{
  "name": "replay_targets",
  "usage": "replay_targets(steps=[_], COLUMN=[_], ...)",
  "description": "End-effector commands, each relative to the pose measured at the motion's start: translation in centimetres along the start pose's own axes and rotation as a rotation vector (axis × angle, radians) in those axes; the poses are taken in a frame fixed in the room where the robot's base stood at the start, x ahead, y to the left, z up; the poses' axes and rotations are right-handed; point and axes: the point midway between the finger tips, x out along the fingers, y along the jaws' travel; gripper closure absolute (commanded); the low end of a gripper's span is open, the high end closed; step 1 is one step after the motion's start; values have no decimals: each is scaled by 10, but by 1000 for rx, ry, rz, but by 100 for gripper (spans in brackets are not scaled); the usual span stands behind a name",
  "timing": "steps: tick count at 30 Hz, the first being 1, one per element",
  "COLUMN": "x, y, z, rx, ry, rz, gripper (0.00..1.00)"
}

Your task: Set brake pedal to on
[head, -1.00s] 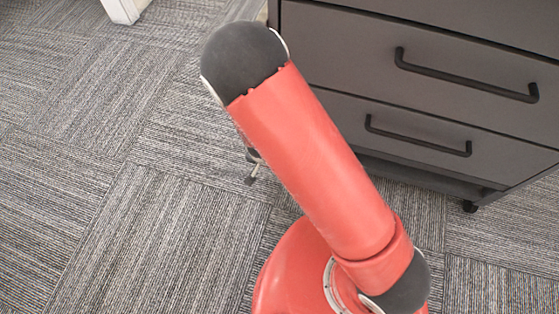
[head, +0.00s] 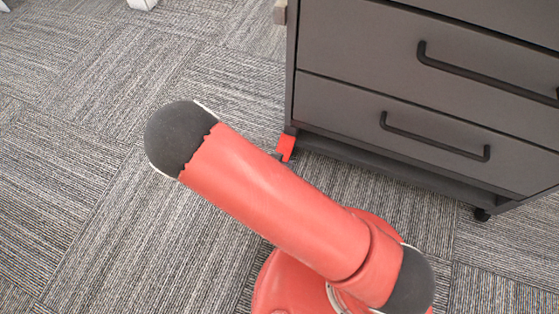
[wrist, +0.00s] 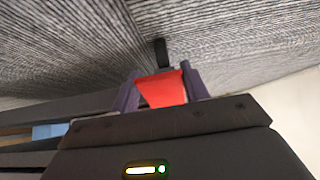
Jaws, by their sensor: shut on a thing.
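The red brake pedal (head: 286,147) shows in the head view at the lower front left corner of the dark grey drawer cabinet (head: 340,104), close to the floor. In the wrist view the red pedal (wrist: 163,91) sits between the two dark purple fingers of my gripper (wrist: 158,78), which is shut on it. I cannot tell the pedal's exact tilt.
The cabinet has drawers with black bar handles (head: 435,137) and a caster (head: 481,214) at its right. Carpet tile (head: 90,130) is open to the left. A white foot of something (head: 142,3) stands at the top left.

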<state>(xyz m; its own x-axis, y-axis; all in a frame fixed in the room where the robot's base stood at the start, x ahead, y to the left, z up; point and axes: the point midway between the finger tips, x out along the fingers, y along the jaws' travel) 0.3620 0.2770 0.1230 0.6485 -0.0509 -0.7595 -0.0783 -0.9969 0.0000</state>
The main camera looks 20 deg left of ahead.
Motion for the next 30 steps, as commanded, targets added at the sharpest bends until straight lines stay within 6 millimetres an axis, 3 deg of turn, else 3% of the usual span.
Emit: replay_targets(steps=[8,9,14,23,30], x=[1,1,1,-2,-37], y=[0,0,0,0,-1], z=[1,1,1,0,-1], rx=[1,1,0,0,-1], ry=[-1,-1,-1,-1,-1], rz=[0,0,0,-1,-3], gripper=[96,53,33,33,33])
